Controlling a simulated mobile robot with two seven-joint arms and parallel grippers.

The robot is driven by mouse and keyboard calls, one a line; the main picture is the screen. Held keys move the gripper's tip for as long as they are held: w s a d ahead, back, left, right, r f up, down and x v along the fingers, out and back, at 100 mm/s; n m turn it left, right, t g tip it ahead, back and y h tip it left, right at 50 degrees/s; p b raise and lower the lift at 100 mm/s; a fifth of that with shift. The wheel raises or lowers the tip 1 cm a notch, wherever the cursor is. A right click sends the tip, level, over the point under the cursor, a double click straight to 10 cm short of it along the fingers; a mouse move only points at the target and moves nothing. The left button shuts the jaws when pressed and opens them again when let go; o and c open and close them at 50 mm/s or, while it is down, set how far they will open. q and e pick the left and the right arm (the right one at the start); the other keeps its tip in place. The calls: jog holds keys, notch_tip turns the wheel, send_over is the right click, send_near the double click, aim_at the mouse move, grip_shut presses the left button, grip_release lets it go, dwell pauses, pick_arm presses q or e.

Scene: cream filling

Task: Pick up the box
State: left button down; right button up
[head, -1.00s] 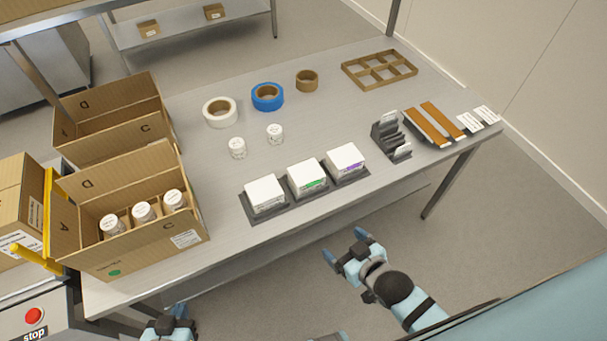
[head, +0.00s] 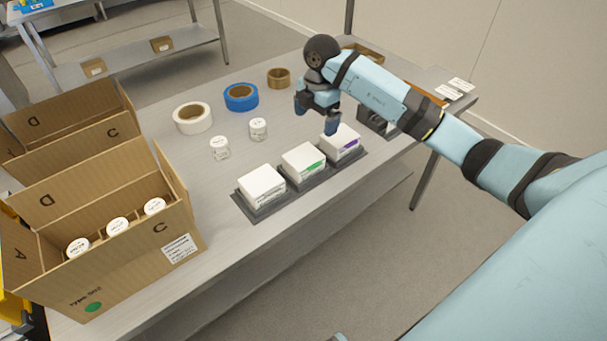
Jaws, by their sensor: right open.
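Three small white boxes stand in a row on dark trays near the table's front edge: a plain one (head: 262,184), one with a green mark (head: 303,160) and one with a purple mark (head: 343,138). My right gripper (head: 317,113) is open and empty, pointing down just above and behind the purple-marked box. One blue fingertip overlaps that box's top left edge in the picture; I cannot tell whether they touch. My left gripper is not in view.
A large open carton (head: 125,262) with several white-lidded jars stands at the left, another open carton (head: 75,142) behind it. Two white jars (head: 258,129) and tape rolls (head: 241,97) stand behind the boxes. My right arm hides part of the dark holder (head: 374,118).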

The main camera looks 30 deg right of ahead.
aim_at(316, 149)
jog(key=shift+m+h, duration=0.3)
jog(key=shift+w+d+f+b, duration=0.1)
jog(key=shift+d+f, duration=0.1)
jog(key=shift+f, duration=2)
jog(key=shift+w+d+f+b, duration=0.1)
jog(key=shift+w+d+f, duration=0.1)
jog(key=shift+f, duration=2.05)
jog(key=shift+w+d+f+b, duration=0.1)
jog(key=shift+d+f, duration=0.1)
jog(key=shift+f, duration=2)
jog(key=shift+c, duration=0.5)
jog(key=c, duration=0.7)
